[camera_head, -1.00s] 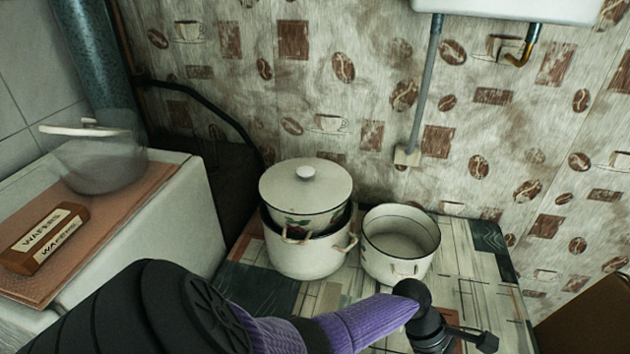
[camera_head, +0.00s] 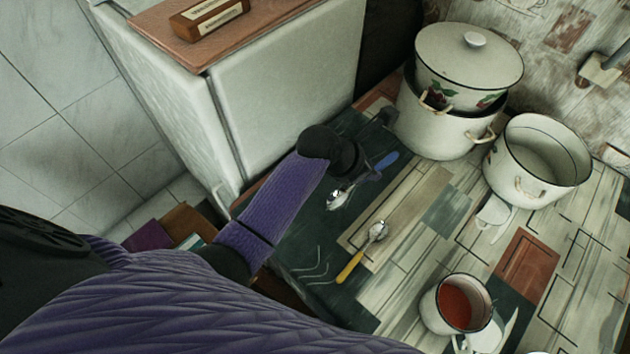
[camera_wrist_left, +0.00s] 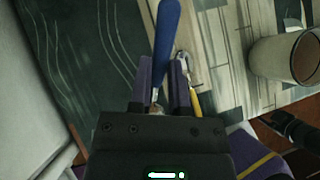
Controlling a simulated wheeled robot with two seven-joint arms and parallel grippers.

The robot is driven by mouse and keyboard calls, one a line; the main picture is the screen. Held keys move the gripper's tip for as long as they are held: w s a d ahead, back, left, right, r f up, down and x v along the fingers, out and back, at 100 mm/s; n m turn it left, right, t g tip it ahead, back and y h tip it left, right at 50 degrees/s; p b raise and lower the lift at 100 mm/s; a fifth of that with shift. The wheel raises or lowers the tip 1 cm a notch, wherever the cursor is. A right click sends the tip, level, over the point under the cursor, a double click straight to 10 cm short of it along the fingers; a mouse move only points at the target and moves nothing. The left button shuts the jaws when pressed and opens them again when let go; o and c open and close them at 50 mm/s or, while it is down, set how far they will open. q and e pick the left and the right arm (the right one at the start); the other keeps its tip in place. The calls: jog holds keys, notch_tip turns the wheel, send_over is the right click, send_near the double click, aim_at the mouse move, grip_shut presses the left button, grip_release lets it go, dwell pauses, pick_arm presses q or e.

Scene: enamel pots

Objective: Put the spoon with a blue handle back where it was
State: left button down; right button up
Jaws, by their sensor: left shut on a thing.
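The spoon with a blue handle (camera_head: 386,160) is at the left part of the patterned table. Its metal bowl (camera_head: 338,198) shows on the near side of my left gripper (camera_head: 368,174). My left gripper is shut on this spoon. In the left wrist view the blue handle (camera_wrist_left: 166,40) stands out beyond the two fingers (camera_wrist_left: 165,85), and the bowl end is mostly hidden by the gripper. I cannot tell whether the spoon touches the table. My right gripper does not show clearly in either view.
A yellow-handled spoon (camera_head: 363,252) lies just right of my gripper. A mug with red contents (camera_head: 460,303) stands near the front. A lidded pot stack (camera_head: 440,128) and an open pot (camera_head: 540,165) stand at the back. A white cabinet (camera_head: 285,95) borders the left.

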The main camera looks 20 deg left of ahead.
aim_at(350, 190)
pick_arm(q)
notch_tip(350, 190, down, 10)
jog(key=b, duration=0.6)
jog(key=shift+f, duration=0.25)
jog(key=shift+d+r, duration=0.1)
jog(key=shift+r, duration=0.1)
jog(key=c, duration=1)
grip_release()
jog(key=shift+f, duration=0.15)
jog(key=o, duration=0.4)
jog(key=p+v, duration=0.7)
jog(key=v, duration=0.4)
jog(key=shift+r, duration=0.4)
jog(key=shift+s+a+r, duration=0.2)
jog(key=shift+a+r, duration=0.05)
jog(key=shift+f, duration=0.1)
